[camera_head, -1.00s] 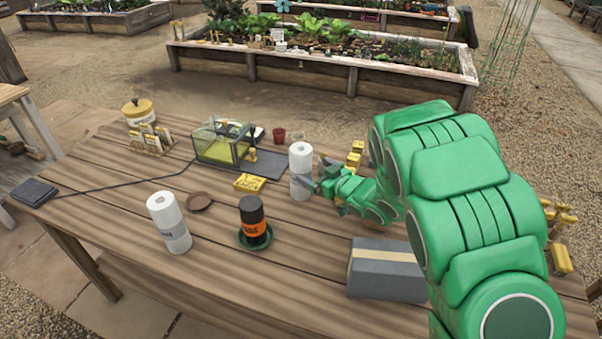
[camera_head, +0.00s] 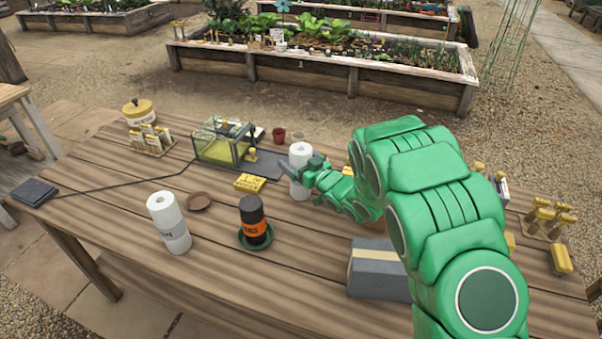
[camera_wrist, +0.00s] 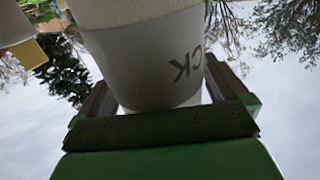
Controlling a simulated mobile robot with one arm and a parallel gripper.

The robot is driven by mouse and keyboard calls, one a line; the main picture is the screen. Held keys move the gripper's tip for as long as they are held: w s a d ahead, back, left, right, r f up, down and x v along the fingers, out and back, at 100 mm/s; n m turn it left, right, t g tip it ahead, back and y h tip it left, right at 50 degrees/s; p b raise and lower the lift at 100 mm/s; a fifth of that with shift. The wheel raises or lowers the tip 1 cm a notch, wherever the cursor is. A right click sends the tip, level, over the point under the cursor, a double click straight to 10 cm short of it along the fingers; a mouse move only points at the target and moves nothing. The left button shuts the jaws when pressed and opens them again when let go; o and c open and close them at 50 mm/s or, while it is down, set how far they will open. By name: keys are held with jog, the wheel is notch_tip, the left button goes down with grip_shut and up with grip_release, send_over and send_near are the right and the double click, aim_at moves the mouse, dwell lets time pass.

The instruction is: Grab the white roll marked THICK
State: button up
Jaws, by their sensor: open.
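A white roll (camera_head: 300,153) stands upright on the far part of the wooden table in the head view, partly hidden by my gripper (camera_head: 302,174). In the wrist view the white roll (camera_wrist: 150,62) fills the middle and shows the letters "CK"; the rest of its marking is out of sight. My gripper (camera_wrist: 160,98) is open, with a finger on each side of the roll. I cannot tell whether either finger touches it. A second white roll (camera_head: 169,222) with grey lettering too small to read stands at the table's front left, apart from my gripper.
A black and orange jar (camera_head: 252,218) stands on a green saucer (camera_head: 243,240). A yellow box (camera_head: 250,183), a small glass case (camera_head: 222,142) and a red cup (camera_head: 279,135) lie left of the far roll. A grey box (camera_head: 378,275) stands near the front right.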

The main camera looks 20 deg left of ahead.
jog(key=shift+w+a, duration=0.1)
jog(key=shift+a, duration=0.05)
jog(key=c, duration=1.1)
